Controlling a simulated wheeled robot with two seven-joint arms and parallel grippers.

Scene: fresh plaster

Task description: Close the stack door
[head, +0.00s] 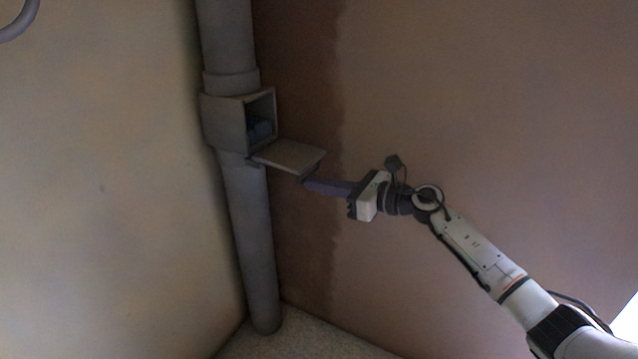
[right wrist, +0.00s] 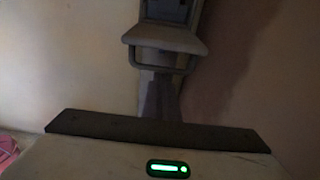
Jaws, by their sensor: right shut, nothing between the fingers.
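The stack is a grey pipe (head: 248,230) standing in the corner, with a square box (head: 226,122) in it. The stack door (head: 290,155) is a flat flap, open and folded down roughly level from the bottom of the box opening. In the right wrist view the door (right wrist: 165,37) has a bar handle (right wrist: 160,68) along its near edge. My right gripper (head: 308,184) is shut and empty, with its tips just below and right of the door's outer edge. In the wrist view its fingers (right wrist: 159,98) point up toward the handle; contact cannot be told. My left gripper is out of view.
Something bluish (head: 260,128) sits inside the box opening. A brown plaster wall (head: 480,110) is behind my right arm and a pale wall (head: 100,190) is on the left. The speckled floor (head: 300,335) shows below. A grey curved thing (head: 18,22) shows at the top left.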

